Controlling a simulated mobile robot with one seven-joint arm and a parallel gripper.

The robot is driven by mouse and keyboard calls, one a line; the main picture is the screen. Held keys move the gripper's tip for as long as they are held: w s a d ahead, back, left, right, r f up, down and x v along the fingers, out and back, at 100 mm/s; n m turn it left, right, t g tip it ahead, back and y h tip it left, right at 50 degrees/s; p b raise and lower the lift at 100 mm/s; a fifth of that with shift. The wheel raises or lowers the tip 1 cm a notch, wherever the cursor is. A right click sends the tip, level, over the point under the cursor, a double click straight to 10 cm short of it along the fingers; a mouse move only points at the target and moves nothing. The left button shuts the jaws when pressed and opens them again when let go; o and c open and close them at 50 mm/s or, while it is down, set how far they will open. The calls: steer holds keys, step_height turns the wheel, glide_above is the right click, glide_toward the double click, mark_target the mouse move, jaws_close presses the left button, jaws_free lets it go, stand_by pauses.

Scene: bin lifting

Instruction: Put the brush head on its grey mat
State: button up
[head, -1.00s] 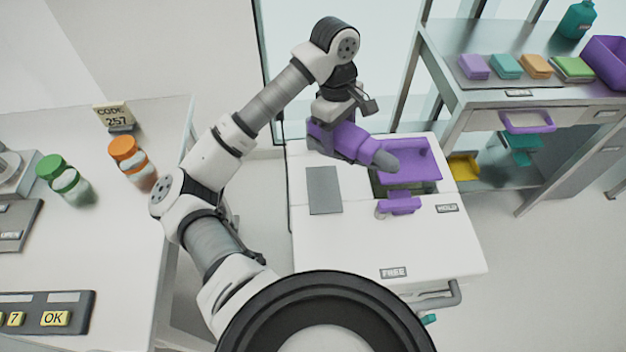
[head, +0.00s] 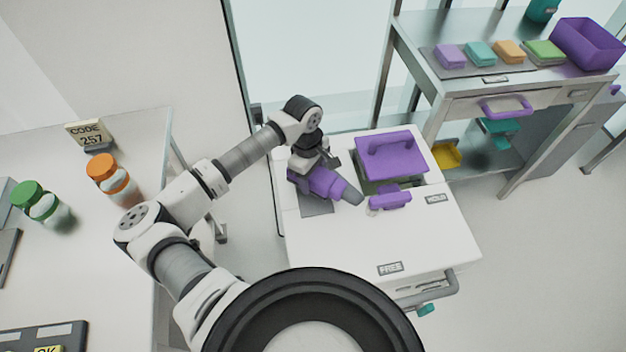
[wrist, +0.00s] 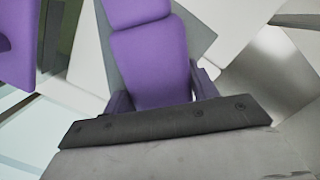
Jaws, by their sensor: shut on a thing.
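The brush head (head: 328,184), purple with a grey end, is in my gripper (head: 302,172) over the white cabinet top. In the wrist view the purple brush head (wrist: 150,62) fills the space between the fingers of my gripper (wrist: 162,92), which is shut on it. The grey mat (head: 318,209) lies beneath the brush head, partly hidden by it. Grey mat surface (wrist: 195,30) also shows behind the brush head in the wrist view. I cannot tell whether the brush head touches the mat.
A purple lid with a handle (head: 392,157) and a smaller purple handled piece (head: 390,198) are right of the mat. HOLD (head: 437,198) and FREE (head: 390,268) labels mark the cabinet top, whose front is clear. A side table with jars is left; a shelf unit stands right.

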steer(key=shift+f, duration=1.3)
steer(key=shift+f, duration=0.1)
steer(key=o, duration=1.1)
steer(key=r, duration=0.8)
steer(key=a+r, duration=0.1)
steer(key=r, duration=0.3)
steer(key=shift+w+a+r+b, duration=0.1)
steer(key=shift+w+b, duration=0.3)
